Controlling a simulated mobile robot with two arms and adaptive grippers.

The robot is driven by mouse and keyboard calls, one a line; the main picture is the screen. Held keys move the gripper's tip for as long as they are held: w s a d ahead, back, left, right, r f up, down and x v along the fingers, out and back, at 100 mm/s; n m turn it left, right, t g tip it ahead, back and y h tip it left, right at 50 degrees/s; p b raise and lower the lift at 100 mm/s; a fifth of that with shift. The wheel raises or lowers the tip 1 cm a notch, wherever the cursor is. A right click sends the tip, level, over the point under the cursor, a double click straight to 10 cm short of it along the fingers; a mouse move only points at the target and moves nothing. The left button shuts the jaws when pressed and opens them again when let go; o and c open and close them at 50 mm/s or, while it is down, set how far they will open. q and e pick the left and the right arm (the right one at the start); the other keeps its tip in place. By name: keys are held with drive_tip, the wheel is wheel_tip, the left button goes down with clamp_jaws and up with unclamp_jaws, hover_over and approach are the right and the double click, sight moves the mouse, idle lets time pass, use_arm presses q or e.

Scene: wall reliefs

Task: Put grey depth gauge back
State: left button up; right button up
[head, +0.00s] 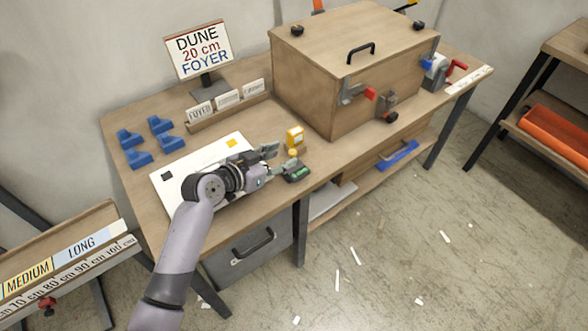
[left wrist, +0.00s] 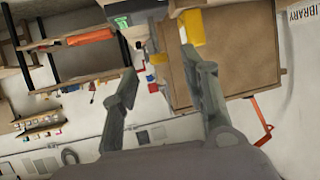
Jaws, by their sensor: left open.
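My left gripper (head: 284,157) reaches in over the front of the workbench, its fingers spread with nothing seen between them. A small dark grey piece with a green top (head: 297,173) lies at the bench's front edge, beside the lower finger. I cannot tell whether it is the grey depth gauge, and no other piece is clearly that gauge. A yellow block (head: 294,137) stands just beyond the fingers. In the left wrist view the open fingers (left wrist: 158,62) frame the scene, with the yellow block (left wrist: 193,28) ahead. My right gripper is out of view.
A white board (head: 170,190) lies under my left forearm. Several blue blocks (head: 160,125) sit at the bench's left. A sign (head: 200,52) and label cards (head: 228,99) stand behind. A large wooden box (head: 330,75) with clamps fills the right. A grey drawer (head: 235,262) is below.

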sight(292, 151)
use_arm(q)
drive_tip(key=shift+f+x, duration=0.1)
drive_tip(key=shift+x, duration=1.25)
drive_tip(key=shift+f+x, duration=0.15)
drive_tip(key=shift+x, duration=1.2)
drive_tip(key=shift+s+r, duration=0.1)
drive_tip(key=shift+a, duration=0.1)
drive_tip(key=shift+c, duration=0.5)
clamp_jaws()
